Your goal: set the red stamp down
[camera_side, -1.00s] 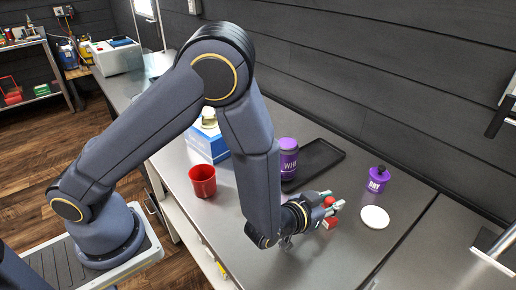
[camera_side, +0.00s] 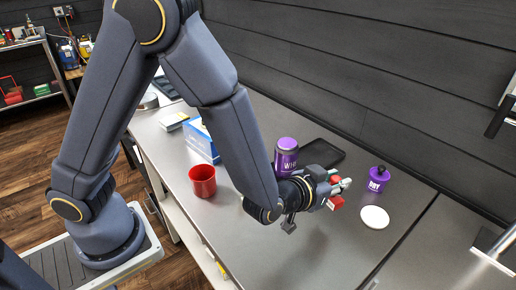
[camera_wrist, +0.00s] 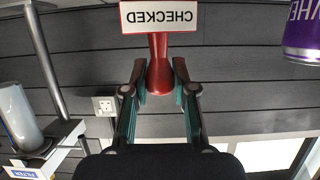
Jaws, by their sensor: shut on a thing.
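The stamp's white label reads "CHECKED" upside down and faces the wrist camera. The stamp looks clear of the bench top, though the exact gap is hard to judge.
A purple jar (camera_side: 286,156) stands just behind my wrist, beside a black tray (camera_side: 326,153). A red cup (camera_side: 202,181) stands left. The front bench is clear.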

